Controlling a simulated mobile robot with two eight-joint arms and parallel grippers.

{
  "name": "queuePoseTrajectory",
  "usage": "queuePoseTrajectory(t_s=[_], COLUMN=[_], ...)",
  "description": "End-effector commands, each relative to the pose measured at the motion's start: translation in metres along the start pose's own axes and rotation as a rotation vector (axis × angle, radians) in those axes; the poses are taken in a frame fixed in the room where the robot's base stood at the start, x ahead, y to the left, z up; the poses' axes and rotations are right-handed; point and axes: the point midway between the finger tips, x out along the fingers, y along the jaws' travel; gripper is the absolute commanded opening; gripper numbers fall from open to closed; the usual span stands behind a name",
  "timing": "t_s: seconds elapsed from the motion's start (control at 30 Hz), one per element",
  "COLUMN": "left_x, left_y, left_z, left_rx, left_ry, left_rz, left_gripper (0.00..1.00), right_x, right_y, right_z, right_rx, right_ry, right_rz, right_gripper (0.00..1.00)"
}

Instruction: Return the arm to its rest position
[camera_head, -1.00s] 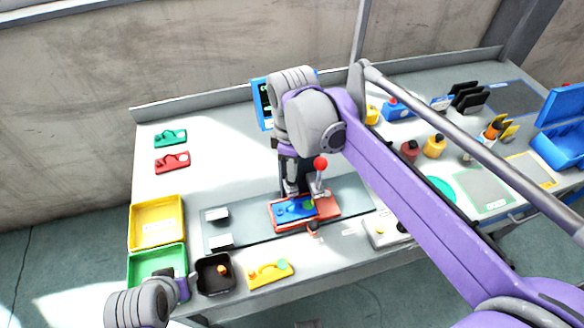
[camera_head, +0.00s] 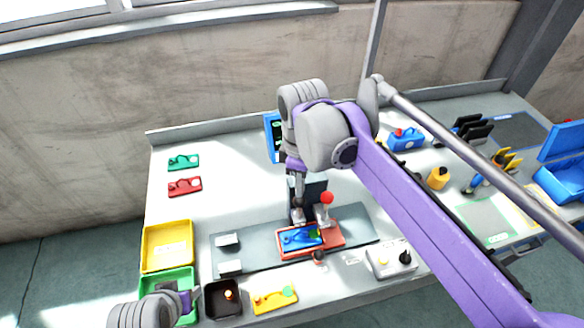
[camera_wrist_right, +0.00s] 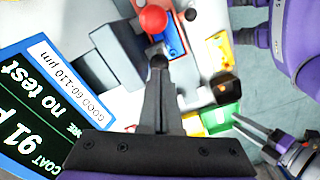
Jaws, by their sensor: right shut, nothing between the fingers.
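My right arm reaches in from the right in the head view, with its gripper (camera_head: 297,214) pointing down beside the red-knobbed lever (camera_head: 326,197). In the right wrist view the right gripper (camera_wrist_right: 159,64) has its fingers together and empty, with the red knob (camera_wrist_right: 152,18) just beyond the tips, apparently apart from them. A blue part (camera_head: 300,238) lies on a red block (camera_head: 330,238) below the lever. My left gripper (camera_head: 190,299) hovers by the green bin at the front left; in the wrist view (camera_wrist_right: 240,124) its fingers look parted and empty.
A display screen (camera_wrist_right: 45,120) stands close to the right gripper. Yellow (camera_head: 146,250) and green (camera_head: 150,283) bins and a black tray (camera_head: 224,302) line the front left. A grey switch box (camera_head: 392,262) sits front right. The table's left middle is mostly clear.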

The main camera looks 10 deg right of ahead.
Motion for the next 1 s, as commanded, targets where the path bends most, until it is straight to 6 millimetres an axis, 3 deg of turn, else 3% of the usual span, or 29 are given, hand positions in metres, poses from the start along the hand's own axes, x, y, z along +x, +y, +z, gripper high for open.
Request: queuePoseTrajectory(t_s=[0.23, 0.37, 0.57, 0.7, 0.83, 1.0], left_x=[0.0, 0.0, -0.001, -0.001, -0.001, -0.001], left_y=[0.0, 0.0, 0.0, 0.0, 0.0, 0.0], left_z=[-0.001, -0.001, -0.001, -0.001, -0.001, -0.001], left_rx=[0.0, 0.0, 0.0, 0.0, 0.0, 0.0], left_ry=[0.001, 0.001, 0.001, 0.001, 0.001, 0.001], left_rz=[0.0, 0.0, 0.0, 0.0, 0.0, 0.0], left_gripper=[0.5, 0.5, 0.5, 0.5, 0.5, 0.5], right_x=[0.001, 0.011, 0.046, 0.082, 0.108, 0.124], right_y=[-0.001, -0.011, -0.04, -0.066, -0.083, -0.093], right_z=[0.003, 0.019, 0.062, 0.094, 0.114, 0.124], right_rx=[0.019, 0.133, 0.479, 0.754, 0.94, 1.051], right_ry=[0.005, 0.037, 0.154, 0.27, 0.36, 0.419], right_rz=[0.007, 0.045, 0.145, 0.208, 0.24, 0.255], right_gripper=[0.0, 0.0, 0.0, 0.0, 0.0, 0.0])
